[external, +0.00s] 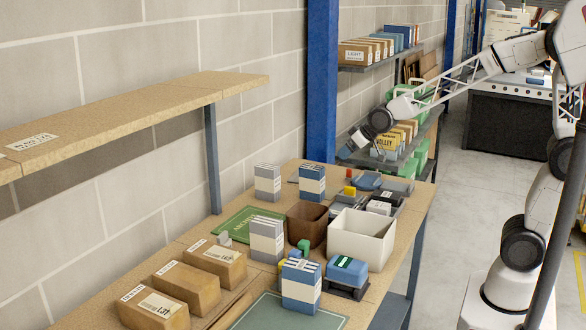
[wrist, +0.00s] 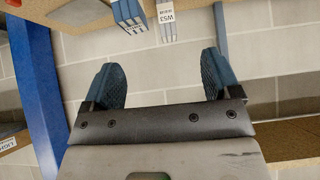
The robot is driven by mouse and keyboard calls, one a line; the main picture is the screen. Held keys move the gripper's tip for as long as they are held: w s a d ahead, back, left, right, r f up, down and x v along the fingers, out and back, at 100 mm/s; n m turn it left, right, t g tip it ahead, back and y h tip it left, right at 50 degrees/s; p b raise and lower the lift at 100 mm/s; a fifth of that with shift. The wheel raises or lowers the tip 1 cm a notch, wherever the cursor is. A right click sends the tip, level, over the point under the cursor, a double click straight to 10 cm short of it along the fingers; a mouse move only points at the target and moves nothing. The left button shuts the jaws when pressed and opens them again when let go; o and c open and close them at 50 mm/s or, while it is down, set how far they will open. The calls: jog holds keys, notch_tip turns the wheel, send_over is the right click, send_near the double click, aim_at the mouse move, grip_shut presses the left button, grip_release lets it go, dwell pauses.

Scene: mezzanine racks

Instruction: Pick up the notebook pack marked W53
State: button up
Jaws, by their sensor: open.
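In the wrist view, a grey-and-white pack with a white label reading W53 (wrist: 167,20) shows at the top edge, partly cut off, beside a blue-and-white pack (wrist: 128,14). In the external view, a grey-and-white pack (external: 267,183) stands upright near a blue-and-white one (external: 312,183) at the far part of the bench. Another grey-and-white pack (external: 267,240) stands closer; I cannot read which is W53 there. My gripper (external: 349,148) is raised beyond the bench's far end, apart from the packs. Its two fingers (wrist: 162,82) are open with nothing between them.
The bench (external: 180,262) also holds a brown bin (external: 306,224), a white bin (external: 361,238), cartons (external: 187,287) and another blue-and-white pack (external: 301,286). A blue column (external: 322,80) stands by the wall. An upper shelf (external: 130,110) overhangs the near left side.

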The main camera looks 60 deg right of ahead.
jog(key=w+f+t, duration=0.2)
jog(key=w+f, duration=0.2)
jog(key=w, duration=1)
jog(key=t, duration=0.3)
send_near(271, 167)
jog(key=w, duration=0.2)
jog(key=w+f, duration=0.1)
jog(key=shift+w+d+h, duration=0.15)
jog(key=shift+d+h, duration=0.15)
jog(key=shift+d, duration=0.05)
jog(key=shift+w+f, duration=0.1)
jog(key=shift+x, duration=1.1)
jog(key=shift+w+a+f, duration=0.1)
jog(key=shift+a+x, duration=0.2)
jog(key=shift+x, duration=2.3)
jog(key=shift+f, duration=0.1)
grip_shut()
